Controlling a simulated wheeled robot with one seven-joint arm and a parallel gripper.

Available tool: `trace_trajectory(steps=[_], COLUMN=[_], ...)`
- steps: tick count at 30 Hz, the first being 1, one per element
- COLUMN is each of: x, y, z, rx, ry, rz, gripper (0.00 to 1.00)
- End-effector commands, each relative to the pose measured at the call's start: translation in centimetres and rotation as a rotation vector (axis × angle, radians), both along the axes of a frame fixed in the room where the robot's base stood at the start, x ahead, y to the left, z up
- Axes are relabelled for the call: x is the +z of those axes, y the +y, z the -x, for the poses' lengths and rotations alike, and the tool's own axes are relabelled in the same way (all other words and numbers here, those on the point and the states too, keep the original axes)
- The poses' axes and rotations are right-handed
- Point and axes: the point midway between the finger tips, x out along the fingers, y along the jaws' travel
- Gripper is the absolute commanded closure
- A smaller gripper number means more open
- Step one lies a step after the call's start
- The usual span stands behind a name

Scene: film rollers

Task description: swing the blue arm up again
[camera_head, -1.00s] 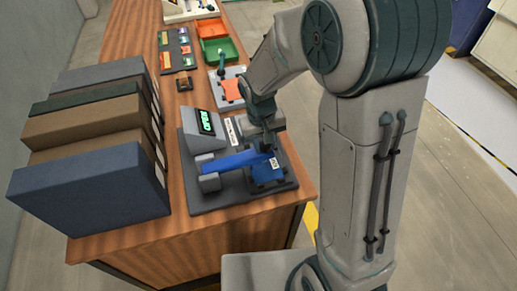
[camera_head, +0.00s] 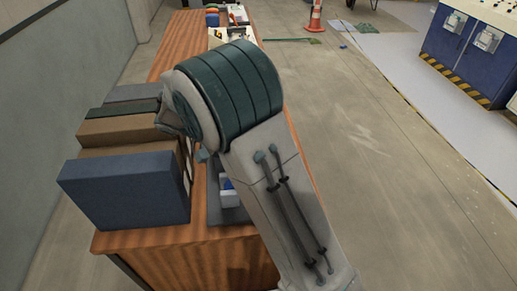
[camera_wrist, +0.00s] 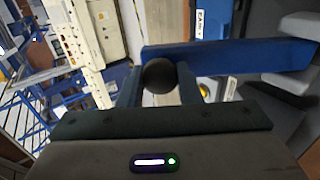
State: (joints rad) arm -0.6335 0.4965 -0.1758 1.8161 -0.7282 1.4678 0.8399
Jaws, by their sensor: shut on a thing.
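My gripper (camera_wrist: 159,88) is shut on a dark round knob (camera_wrist: 158,75) in the wrist view, with one finger on each side of it. The knob is at the left end of the blue arm (camera_wrist: 240,56), a flat bar that runs right towards light grey blocks (camera_wrist: 295,27). In the head view my own arm hides the gripper, the knob and most of the device. Only part of the grey base (camera_head: 226,216) and a light block with a bit of blue (camera_head: 228,199) show there. The blue arm's angle is hard to tell.
A blue box-like binder (camera_head: 125,195) and several brown and grey ones stand on the left of the wooden table (camera_head: 180,243), close to my arm. Open floor (camera_head: 370,150) lies to the right, with an orange cone (camera_head: 315,17) farther back.

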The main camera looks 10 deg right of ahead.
Motion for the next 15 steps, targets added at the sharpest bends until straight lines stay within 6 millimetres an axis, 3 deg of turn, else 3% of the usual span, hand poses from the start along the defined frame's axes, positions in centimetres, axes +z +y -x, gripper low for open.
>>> trace_trajectory(steps=[6,15], x=[0.8,0.8], y=[2.9,5.2], z=[-0.2,-0.2], rx=[0.003,0.007], ry=[0.002,0.003], rz=[0.019,0.013], gripper=[1.0,1.0])
